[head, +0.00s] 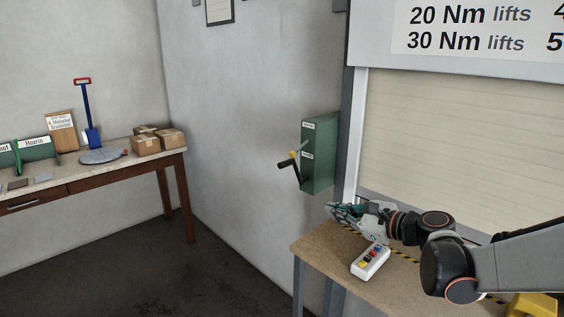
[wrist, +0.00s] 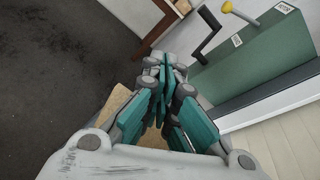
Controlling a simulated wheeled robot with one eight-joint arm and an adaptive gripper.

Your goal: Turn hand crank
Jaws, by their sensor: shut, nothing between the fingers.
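The hand crank (head: 290,169) is a black handle on the left side of a green wall box (head: 320,150). A lever with a yellow knob (head: 300,150) sticks out just above it. In the wrist view the black crank (wrist: 207,33) and the yellow-knobbed lever (wrist: 237,11) show at the top, beside the green box (wrist: 245,55). My gripper (head: 334,209) is shut and empty, below and to the right of the crank, apart from it. In the wrist view its teal fingers (wrist: 158,75) are together, pointing up the picture, with the crank ahead and to the right.
A wooden bench (head: 312,248) below my gripper carries a white control box with coloured buttons (head: 370,261) and a yellow object (head: 533,306). A pale roller shutter (head: 450,140) is behind my arm. A table (head: 100,171) with boxes stands left. Floor between is clear.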

